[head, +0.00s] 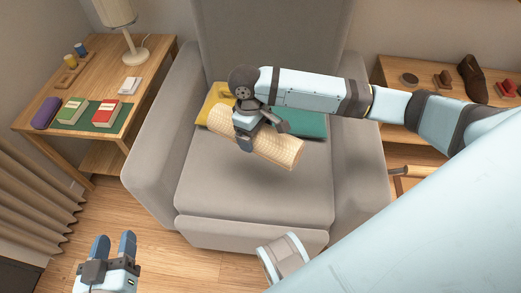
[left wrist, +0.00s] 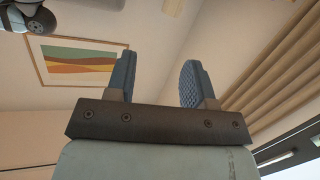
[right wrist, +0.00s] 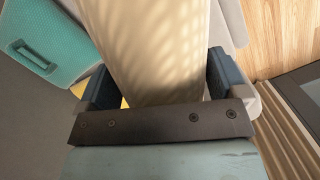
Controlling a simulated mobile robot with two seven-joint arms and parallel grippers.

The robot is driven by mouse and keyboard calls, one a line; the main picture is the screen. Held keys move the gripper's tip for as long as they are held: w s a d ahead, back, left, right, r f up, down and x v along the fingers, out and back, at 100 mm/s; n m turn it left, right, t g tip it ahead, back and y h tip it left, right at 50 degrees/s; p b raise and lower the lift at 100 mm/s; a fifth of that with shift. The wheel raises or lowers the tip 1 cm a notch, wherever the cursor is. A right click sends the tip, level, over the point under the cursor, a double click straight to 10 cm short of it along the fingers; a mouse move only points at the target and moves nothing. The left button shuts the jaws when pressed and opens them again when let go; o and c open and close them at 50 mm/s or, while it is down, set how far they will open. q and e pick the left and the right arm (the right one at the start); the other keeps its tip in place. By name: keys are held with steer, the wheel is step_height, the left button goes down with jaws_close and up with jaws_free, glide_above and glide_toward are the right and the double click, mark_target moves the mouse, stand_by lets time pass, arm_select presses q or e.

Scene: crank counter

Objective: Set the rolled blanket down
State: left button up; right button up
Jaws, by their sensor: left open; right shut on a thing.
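The rolled blanket (head: 277,147) is a cream, woven-looking roll above the seat of the grey armchair (head: 255,198). My right gripper (head: 248,125) is shut around the roll near its left part, from above. A shadow lies on the seat below, and the roll appears held over it. In the right wrist view the blanket (right wrist: 150,50) fills the space between the fingers. My left gripper (head: 115,245) is open and empty at the lower left, away from the chair; its two blue fingers (left wrist: 155,82) stand apart in the left wrist view.
A yellow cushion (head: 212,100) and a teal one (head: 308,124) lie at the back of the seat. The seat front is clear.

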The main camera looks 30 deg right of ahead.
steer(key=shift+w+f+b, duration=0.2)
steer(key=shift+f+b, duration=0.6)
steer(key=shift+f, duration=0.55)
arm_select(q)
step_height(320, 180, up, 4)
steer(key=d+t+h+b, duration=0.2)
steer(key=t+h+b, duration=0.1)
steer(key=b, duration=0.1)
arm_select(e)
step_height(320, 180, down, 20)
steer(key=b, duration=0.4)
steer(key=shift+r, duration=0.2)
arm_select(q)
steer(key=f+g, duration=0.1)
steer(key=f, duration=0.2)
steer(key=d+f+g, duration=0.1)
steer(key=f, duration=0.1)
steer(key=shift+f+m+g, duration=0.2)
steer(key=shift+m+g, duration=0.1)
steer(key=shift+m, duration=0.1)
arm_select(e)
steer(key=shift+n, duration=0.3)
